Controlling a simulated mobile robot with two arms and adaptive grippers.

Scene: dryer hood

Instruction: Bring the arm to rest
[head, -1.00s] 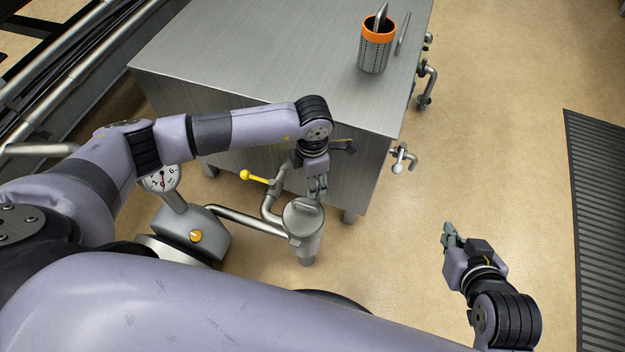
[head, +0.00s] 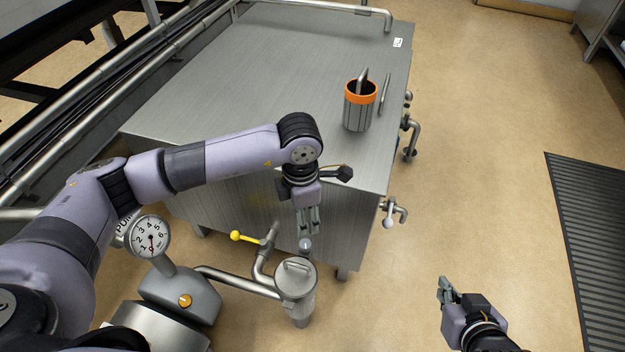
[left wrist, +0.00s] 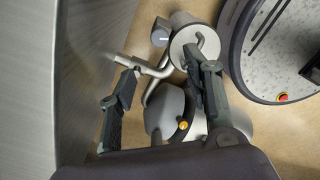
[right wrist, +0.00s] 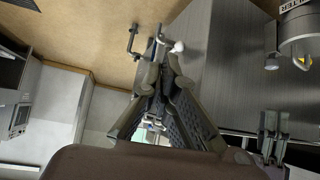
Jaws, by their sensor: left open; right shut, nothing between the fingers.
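My left gripper (head: 308,222) is open and empty. In the head view it hangs fingers down in front of the steel cabinet, above and apart from the lidded filter canister (head: 297,280). The canister's lid with its bent handle also shows in the left wrist view (left wrist: 188,50), beyond the open left fingers (left wrist: 160,62). My right gripper (head: 444,289) is shut and empty over bare floor at the lower right. Its closed fingers also show in the right wrist view (right wrist: 160,62).
The steel cabinet (head: 220,95) carries an orange-rimmed perforated basket (head: 359,112). A yellow-handled valve (head: 240,237) and a gauge (head: 150,238) stand left of the canister. Pipe fittings (head: 395,212) stick out of the cabinet's right side. Open floor lies between them and a ribbed mat (head: 592,235).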

